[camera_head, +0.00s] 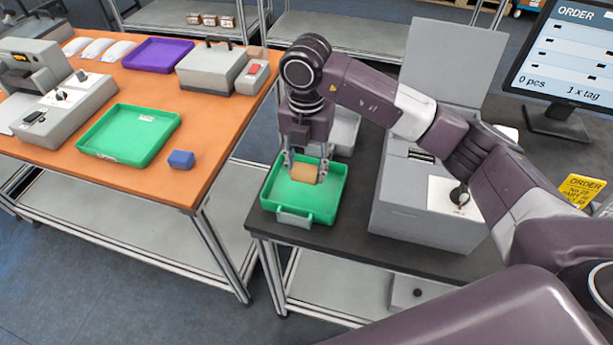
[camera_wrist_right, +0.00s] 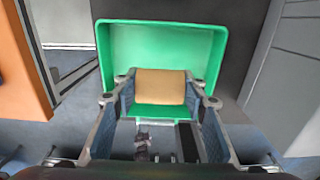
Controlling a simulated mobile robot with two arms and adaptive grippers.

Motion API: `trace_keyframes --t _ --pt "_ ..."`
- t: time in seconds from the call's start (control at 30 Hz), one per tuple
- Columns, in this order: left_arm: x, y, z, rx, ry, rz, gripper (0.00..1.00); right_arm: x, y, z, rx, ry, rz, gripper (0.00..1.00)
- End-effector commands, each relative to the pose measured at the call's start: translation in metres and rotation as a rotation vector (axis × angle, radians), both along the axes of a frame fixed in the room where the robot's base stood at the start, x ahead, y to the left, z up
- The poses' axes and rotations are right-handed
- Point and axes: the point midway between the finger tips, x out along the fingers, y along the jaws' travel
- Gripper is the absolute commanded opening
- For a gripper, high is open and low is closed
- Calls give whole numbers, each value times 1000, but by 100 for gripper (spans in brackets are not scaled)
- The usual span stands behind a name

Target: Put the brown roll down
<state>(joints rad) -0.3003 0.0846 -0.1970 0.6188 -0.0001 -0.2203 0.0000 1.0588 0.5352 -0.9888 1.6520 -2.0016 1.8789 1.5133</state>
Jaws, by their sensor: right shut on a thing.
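The brown roll (camera_head: 303,174) is between the fingers of my right gripper (camera_head: 306,167), which is shut on it and points down. The roll is inside the small green tray (camera_head: 333,190) on the dark table; I cannot tell whether it touches the floor of the tray. In the right wrist view the roll (camera_wrist_right: 160,84) lies across between the two fingertips, with the green tray (camera_wrist_right: 160,35) around and behind it. My left gripper is not in view.
A grey machine with a raised lid (camera_head: 435,60) stands right of the tray. The orange table (camera_head: 215,140) at left holds another green tray (camera_head: 130,135), a purple tray (camera_head: 157,55) and a blue block (camera_head: 181,159). A gap separates the tables. A monitor (camera_head: 570,60) stands at far right.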

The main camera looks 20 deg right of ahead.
Motion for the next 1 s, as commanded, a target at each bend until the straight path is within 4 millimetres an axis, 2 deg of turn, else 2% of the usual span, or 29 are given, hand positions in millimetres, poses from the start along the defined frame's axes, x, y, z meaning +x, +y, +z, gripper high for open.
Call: trace_keyframes --t 0.3,0.7,0.73,0.8,0.87,1.0 --pt "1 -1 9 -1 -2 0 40 -1 0 -39 -1 3 0 23" --pt "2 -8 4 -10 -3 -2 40 0 0 -47 -1 1 1 23" --pt "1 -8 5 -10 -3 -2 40 0 0 -46 -1 0 1 43" --pt "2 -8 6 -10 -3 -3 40 0 0 -46 -1 1 1 51" --pt "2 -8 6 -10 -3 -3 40 0 0 -46 -1 1 1 57" --pt "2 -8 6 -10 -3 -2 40 0 0 -45 -1 1 0 57"
